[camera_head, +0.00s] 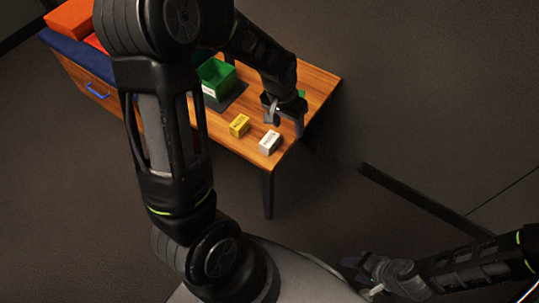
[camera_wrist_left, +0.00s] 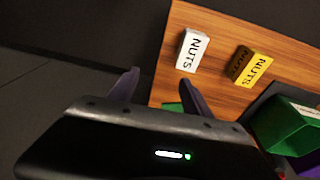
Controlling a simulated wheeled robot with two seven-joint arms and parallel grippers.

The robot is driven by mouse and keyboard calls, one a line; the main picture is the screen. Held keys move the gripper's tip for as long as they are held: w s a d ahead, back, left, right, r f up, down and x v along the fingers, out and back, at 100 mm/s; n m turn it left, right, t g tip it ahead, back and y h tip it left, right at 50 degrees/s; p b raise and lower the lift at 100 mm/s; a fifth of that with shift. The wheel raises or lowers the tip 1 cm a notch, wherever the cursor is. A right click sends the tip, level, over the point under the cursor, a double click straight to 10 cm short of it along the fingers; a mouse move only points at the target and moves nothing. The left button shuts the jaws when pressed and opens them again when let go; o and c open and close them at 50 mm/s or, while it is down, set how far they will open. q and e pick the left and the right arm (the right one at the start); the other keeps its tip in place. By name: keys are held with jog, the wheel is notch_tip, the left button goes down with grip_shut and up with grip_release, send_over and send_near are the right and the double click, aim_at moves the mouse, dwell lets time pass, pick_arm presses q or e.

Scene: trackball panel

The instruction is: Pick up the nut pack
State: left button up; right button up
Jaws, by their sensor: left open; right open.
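Two small boxes lettered NUTS lie on the wooden table. The white one (camera_head: 269,143) is near the table's front edge and also shows in the left wrist view (camera_wrist_left: 190,58). The yellow one (camera_head: 239,125) is a little farther left and also shows in the left wrist view (camera_wrist_left: 254,70). My left gripper (camera_head: 285,119) is open and empty above the table, beyond the white box and apart from both boxes; its fingers show in the left wrist view (camera_wrist_left: 160,77). My right gripper (camera_head: 363,276) is open at the lower right, away from the table.
A green item (camera_head: 302,93) is mostly hidden behind my left gripper. Orange boxes (camera_head: 70,17) sit at the far left above a drawer with a blue handle (camera_head: 97,91).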

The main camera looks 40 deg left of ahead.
aim_at(270, 139)
pick_arm(q)
jog(key=shift+g+y, duration=0.4)
jog(key=shift+g, duration=0.5)
jog(key=s+a, duration=0.1)
jog(key=s+a+r, duration=0.1)
jog(key=s+a, duration=0.1)
jog(key=shift+s+a+r, duration=0.15)
jog(key=shift+a+r, duration=0.05)
jog(key=shift+r, duration=0.2)
jog(key=shift+f+b, duration=0.3)
jog(key=shift+f, duration=1.05)
jog(key=shift+f, duration=0.1)
notch_tip(270, 139, down, 5)
jog(key=shift+s+a+f+b, duration=0.1)
jog(key=shift+b, duration=0.65)
jog(key=shift+c, duration=0.5)
grip_shut()
